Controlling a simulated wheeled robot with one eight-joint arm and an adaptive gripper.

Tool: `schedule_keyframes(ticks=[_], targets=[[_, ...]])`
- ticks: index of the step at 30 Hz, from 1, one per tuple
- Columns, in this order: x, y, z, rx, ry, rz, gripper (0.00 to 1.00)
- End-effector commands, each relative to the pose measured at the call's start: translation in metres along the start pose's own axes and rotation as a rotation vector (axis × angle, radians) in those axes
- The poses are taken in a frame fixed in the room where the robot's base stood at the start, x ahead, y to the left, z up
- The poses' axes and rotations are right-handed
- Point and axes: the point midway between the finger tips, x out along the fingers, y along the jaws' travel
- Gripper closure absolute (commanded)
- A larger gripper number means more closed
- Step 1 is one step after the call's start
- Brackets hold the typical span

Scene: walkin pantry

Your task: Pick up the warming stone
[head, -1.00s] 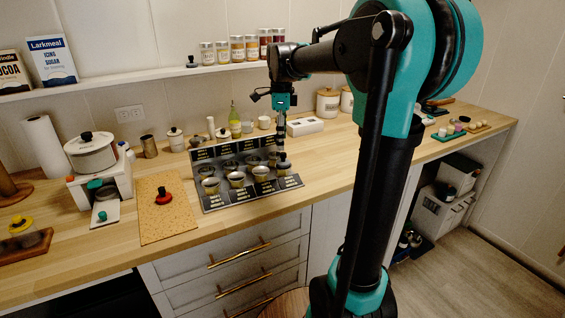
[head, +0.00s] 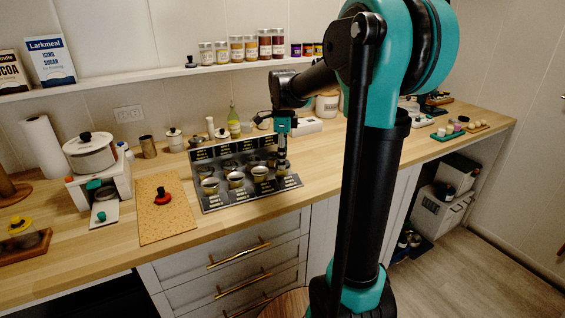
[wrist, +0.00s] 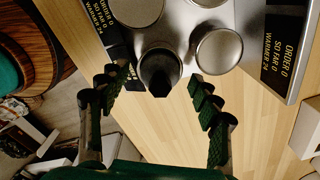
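My gripper (wrist: 156,84) is open, with its two dark jointed fingers apart in the wrist view. Between and just beyond the fingertips is a metal piece with a dark faceted knob (wrist: 160,72), at the edge of the labelled stand. No finger clearly touches it. In the head view my gripper (head: 282,152) points down over the right end of the black stand (head: 213,203), and its fingers largely hide that piece. No thing is labelled as the warming stone, so I cannot tell if this knobbed piece is it.
Metal cups (head: 236,180) fill the stand closely beside my gripper. A red-knobbed piece (head: 164,196) sits on a cork board (head: 153,220) to the left.

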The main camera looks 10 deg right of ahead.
Motion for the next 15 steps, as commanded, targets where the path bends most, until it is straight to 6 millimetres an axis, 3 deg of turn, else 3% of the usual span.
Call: schedule_keyframes(ticks=[2, 12, 15], targets=[[-0.0001, 0.0, 0.0, 0.0, 0.0, 0.0, 0.48], [-0.0003, 0.0, 0.0, 0.0, 0.0, 0.0, 0.91], [-0.0004, 0.0, 0.0, 0.0, 0.0, 0.0, 0.96]])
